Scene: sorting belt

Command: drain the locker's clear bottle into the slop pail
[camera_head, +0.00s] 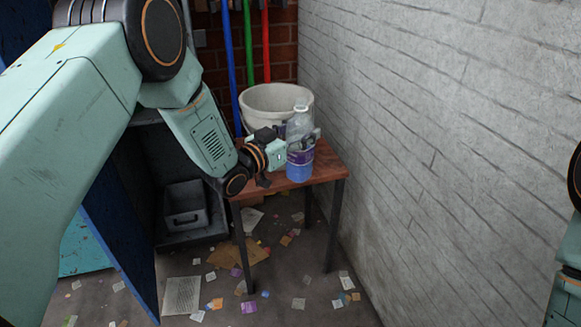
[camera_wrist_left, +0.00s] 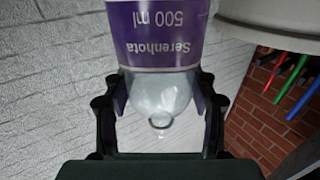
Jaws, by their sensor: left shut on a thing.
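The clear bottle (camera_head: 299,171) has a purple label and blue liquid low inside it. It stands upright over the small table's front part; I cannot tell whether its base touches the top. My left gripper (camera_head: 301,143) is shut on it, with a finger on either side. In the left wrist view the bottle (camera_wrist_left: 160,92) appears upside down between the fingers (camera_wrist_left: 165,108), its label reading "Serenhota 500 ml". The white slop pail (camera_head: 266,98) stands on the table just behind the bottle, its mouth open upward. My right gripper is out of view.
The wooden table (camera_head: 327,167) stands close to a white brick wall (camera_head: 440,130). A dark open locker (camera_head: 150,165) with a blue door (camera_head: 120,235) and a grey bin (camera_head: 186,212) is at left. Papers litter the floor. Coloured poles (camera_head: 248,45) stand behind the pail.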

